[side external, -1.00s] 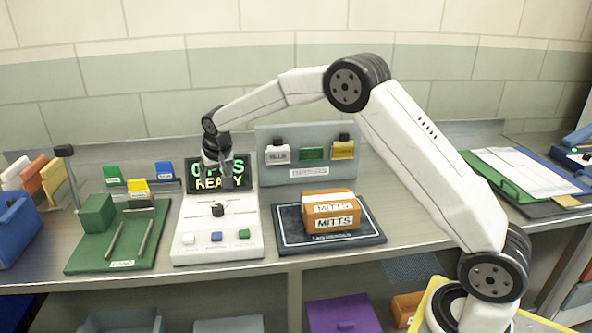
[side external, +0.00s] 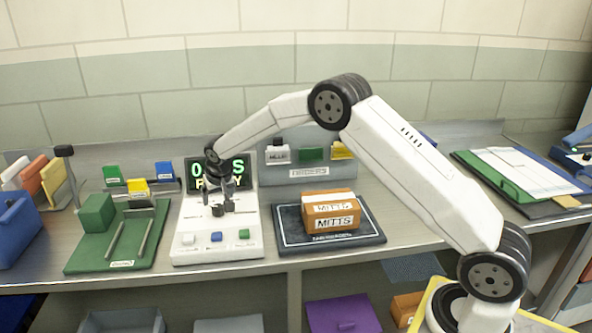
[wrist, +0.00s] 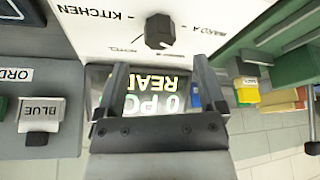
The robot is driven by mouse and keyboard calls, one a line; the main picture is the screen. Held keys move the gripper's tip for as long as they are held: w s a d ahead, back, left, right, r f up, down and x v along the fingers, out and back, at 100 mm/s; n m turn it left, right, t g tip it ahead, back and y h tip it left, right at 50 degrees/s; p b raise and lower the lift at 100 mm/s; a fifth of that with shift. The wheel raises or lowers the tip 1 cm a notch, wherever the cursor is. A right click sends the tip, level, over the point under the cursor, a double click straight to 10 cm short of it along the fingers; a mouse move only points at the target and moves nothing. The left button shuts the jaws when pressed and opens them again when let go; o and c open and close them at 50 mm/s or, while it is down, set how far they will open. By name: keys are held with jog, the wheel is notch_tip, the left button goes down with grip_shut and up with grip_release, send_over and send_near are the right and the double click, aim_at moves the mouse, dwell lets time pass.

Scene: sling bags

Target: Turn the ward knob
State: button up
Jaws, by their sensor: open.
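The ward knob (side external: 217,211) is a small black dial on the sloped white console (side external: 185,240). In the wrist view the knob (wrist: 158,32) sits amid upside-down printed labels, including KITCHEN and WARD A. My gripper (side external: 220,201) is over the console, close to the knob, and partly covers it from the side. In the wrist view my gripper (wrist: 161,72) is open with nothing between its fingers. The knob lies just beyond the fingertips, roughly centred between them. Whether a finger touches it cannot be told. The console's screen (wrist: 150,100) shows green and yellow lettering, partly hidden by my gripper.
White, blue and green buttons line the console's front. A green board (side external: 85,258) with rails and a block stands left. A dark mat (side external: 290,237) with an orange MITTS box (side external: 331,211) lies right. A grey rack (side external: 330,172) with coloured tags stands behind.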

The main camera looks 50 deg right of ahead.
aim_at(218, 207)
jog(key=shift+x, duration=2.8)
grip_shut()
